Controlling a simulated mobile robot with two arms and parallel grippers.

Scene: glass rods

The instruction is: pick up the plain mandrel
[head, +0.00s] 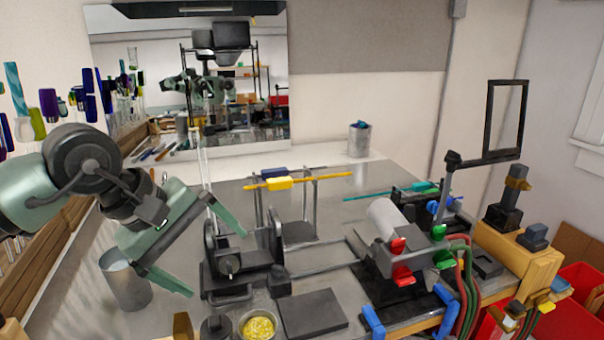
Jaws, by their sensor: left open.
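I cannot surely tell which piece is the plain mandrel. A thin grey rod (322,269) lies low between the black roller stand (245,270) and the torch. A yellow-orange rod (325,177) with a yellow block lies across a wire rest, with a dark blue block just behind. A teal rod (375,194) lies farther right. My left gripper (214,262) is open, its green fingers spread in front of and left of the black stand. I see nothing held between them. My right gripper is not in view.
A white-barrelled torch (383,220) with red and green knobs and hoses stands at right. A metal cup (125,280) is below my left arm. A bowl of yellow bits (258,326) and a dark slab (312,313) sit in front. A mirror (170,60) hangs behind.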

